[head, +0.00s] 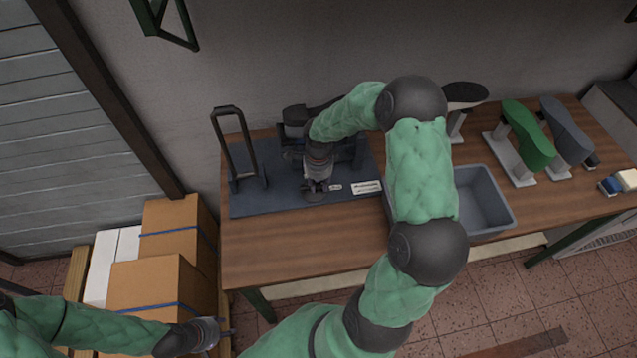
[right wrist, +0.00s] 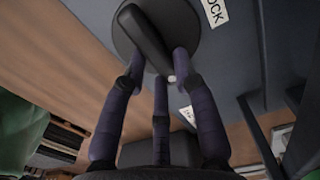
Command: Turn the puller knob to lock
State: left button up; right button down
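The puller knob (right wrist: 148,38) is a dark round disc with a raised bar handle, seen at the top of the right wrist view. Its bar slants from upper left to lower right. A white label ending in "OCK" (right wrist: 214,10) lies right of the disc. My right gripper (right wrist: 160,62) is at the knob, with purple fingers on both sides of the bar's lower end and a third below it. Whether they press on it is unclear. In the head view my right gripper (head: 317,187) points down over the dark blue base. My left gripper (head: 222,330) is open and empty, low at the left.
The dark blue base (head: 270,203) bears a black frame handle (head: 236,145) on the wooden table (head: 300,245). A grey bin (head: 480,190) stands right of my right arm. A green shoe last (head: 528,135) and others stand further right. Cardboard boxes (head: 150,285) are at lower left.

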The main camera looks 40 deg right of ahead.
dwell(0.3)
jog(key=n, duration=0.3)
jog(key=n+b, duration=0.1)
jog(key=shift+w+d+n, duration=0.2)
jog(key=shift+w+n, duration=0.1)
jog(key=shift+n, duration=0.1)
jog(key=n, duration=0.4)
jog(key=shift+w+d+n, duration=0.1)
jog(key=shift+w+n, duration=0.2)
jog(key=shift+w, duration=0.05)
jog(key=n, duration=0.4)
jog(key=shift+w, duration=0.35)
jog(key=n, duration=0.4)
jog(key=shift+w+a+p, duration=0.25)
jog(key=shift+p, duration=0.15)
jog(key=shift+n, duration=0.4)
jog(key=c, duration=1)
grip_release()
jog(key=shift+o, duration=0.2)
jog(key=shift+r, duration=0.1)
